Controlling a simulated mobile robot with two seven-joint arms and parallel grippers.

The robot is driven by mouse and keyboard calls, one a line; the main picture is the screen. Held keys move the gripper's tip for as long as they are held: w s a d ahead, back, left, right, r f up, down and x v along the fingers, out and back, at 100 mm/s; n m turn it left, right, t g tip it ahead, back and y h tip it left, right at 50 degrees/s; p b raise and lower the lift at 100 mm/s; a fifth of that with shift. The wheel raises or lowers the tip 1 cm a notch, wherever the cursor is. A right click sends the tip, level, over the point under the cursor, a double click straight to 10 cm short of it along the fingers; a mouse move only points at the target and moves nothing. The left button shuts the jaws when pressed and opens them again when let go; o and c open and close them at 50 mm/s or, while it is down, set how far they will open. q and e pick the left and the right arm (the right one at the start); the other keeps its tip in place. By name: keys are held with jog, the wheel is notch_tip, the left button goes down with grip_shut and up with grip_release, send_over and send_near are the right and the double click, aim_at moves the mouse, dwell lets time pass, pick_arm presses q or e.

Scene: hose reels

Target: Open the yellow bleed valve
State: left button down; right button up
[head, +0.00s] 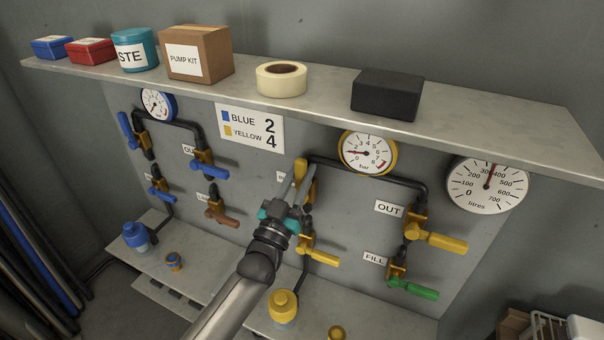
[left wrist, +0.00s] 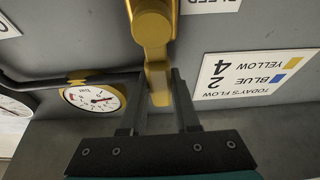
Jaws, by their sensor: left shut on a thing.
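The yellow bleed valve (left wrist: 152,25) is on the grey panel, with a label ending in "BLEED" (left wrist: 210,5) beside it in the left wrist view. Its yellow handle (left wrist: 159,88) lies between my left fingers; in the head view the handle (head: 307,178) points upward. My left gripper (head: 294,190) is shut on this handle, and it also shows in the left wrist view (left wrist: 160,98). The gripper and arm hide part of the valve body and the panel below. My right gripper is not in view.
A second yellow valve (head: 322,257) sits just below my gripper. A yellow-rimmed gauge (head: 368,153), a yellow OUT valve (head: 435,236) and a green-handled FILL valve (head: 415,290) are to the right. A shelf (head: 330,92) with boxes and tape overhangs the panel.

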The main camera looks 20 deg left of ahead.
pick_arm(q)
jog(key=shift+f, duration=0.1)
jog(key=c, duration=0.6)
grip_release()
jog(key=shift+c, duration=0.2)
jog(key=b+v, duration=0.2)
jog(key=v, duration=1.3)
jog(key=shift+d+f, duration=0.1)
